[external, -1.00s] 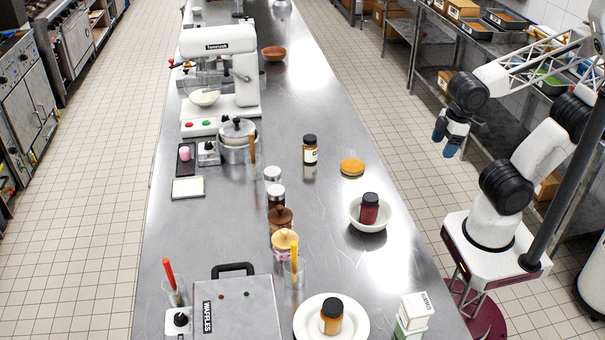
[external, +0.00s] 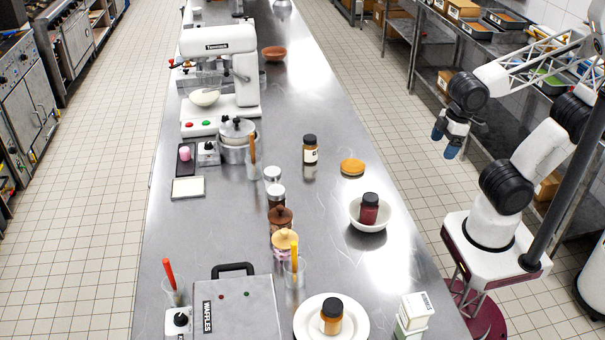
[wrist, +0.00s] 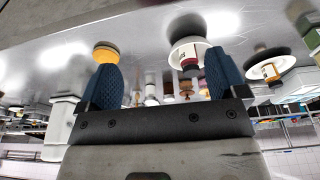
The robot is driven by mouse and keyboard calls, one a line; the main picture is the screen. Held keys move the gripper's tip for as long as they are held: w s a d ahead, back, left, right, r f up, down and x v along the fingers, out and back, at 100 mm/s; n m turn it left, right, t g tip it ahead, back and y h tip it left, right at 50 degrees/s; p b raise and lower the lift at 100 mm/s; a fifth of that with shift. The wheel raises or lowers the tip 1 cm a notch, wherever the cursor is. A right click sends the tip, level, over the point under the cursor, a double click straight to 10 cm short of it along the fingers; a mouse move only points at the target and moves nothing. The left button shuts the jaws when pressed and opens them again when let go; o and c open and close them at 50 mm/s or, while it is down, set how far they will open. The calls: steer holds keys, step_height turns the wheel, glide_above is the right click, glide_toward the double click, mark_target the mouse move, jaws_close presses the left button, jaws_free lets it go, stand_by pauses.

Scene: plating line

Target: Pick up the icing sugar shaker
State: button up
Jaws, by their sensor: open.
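Two small shakers with silvery lids stand one behind the other near the middle of the counter in the external view. The rear shaker (external: 272,174) looks pale; the front shaker (external: 276,194) has dark brown contents. No label is readable on either, so I cannot tell for certain which holds icing sugar. My gripper (external: 446,140) is open and empty, off the counter's right side and well apart from both shakers. In the wrist view its two blue fingers (wrist: 163,80) are spread wide with nothing held between them; small items behind them are too small to tell apart.
A dark-lidded jar (external: 310,150), an orange disc (external: 352,167) and a bowl (external: 384,222) lie to the right.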

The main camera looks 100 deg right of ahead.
stand_by(0.3)
steer(key=w+m+g+y, duration=0.2)
steer(key=w+m+y, duration=0.3)
steer(key=w, duration=0.8)
steer(key=m+t+y, duration=0.6)
steer(key=m+y, duration=0.1)
steer(key=m, duration=1.1)
glide_toward(273, 182)
steer(key=shift+w+d+f, duration=0.4)
steer(key=shift+d+f, duration=0.2)
steer(key=shift+d, duration=0.05)
steer(key=shift+a, duration=0.15)
steer(key=shift+x, duration=1.2)
